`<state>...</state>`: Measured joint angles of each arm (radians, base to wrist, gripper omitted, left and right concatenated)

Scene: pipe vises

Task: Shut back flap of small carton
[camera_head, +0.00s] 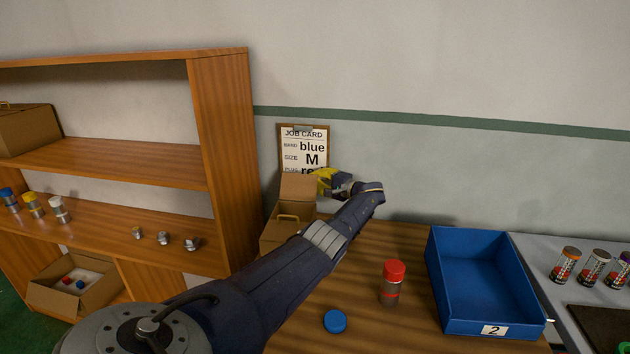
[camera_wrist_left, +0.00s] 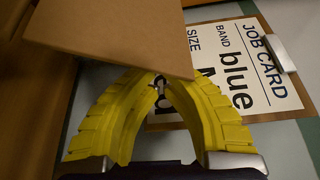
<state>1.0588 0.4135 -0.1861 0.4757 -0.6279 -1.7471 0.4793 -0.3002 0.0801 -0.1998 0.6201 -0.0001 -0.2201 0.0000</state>
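The small carton (camera_head: 272,240) stands at the table's back left, beside the shelf unit. Its back flap (camera_head: 298,186) stands raised against the wall side, in front of the job card. My left gripper (camera_head: 323,181) with yellow fingers is just right of the raised flap. In the left wrist view a cardboard flap (camera_wrist_left: 110,28) crosses in front of the fingertips of my left gripper (camera_wrist_left: 156,82). The fingers arch together and look shut with nothing between them; the very tips are partly hidden. My forearm hides part of the carton's right side. My right gripper is out of view.
The job card (camera_head: 303,146) leans at the wall. A red-capped jar (camera_head: 392,284), a blue lid (camera_head: 335,321) and a blue tray (camera_head: 437,284) are on the table to the right. The wooden shelf unit (camera_head: 224,150) closes off the left side.

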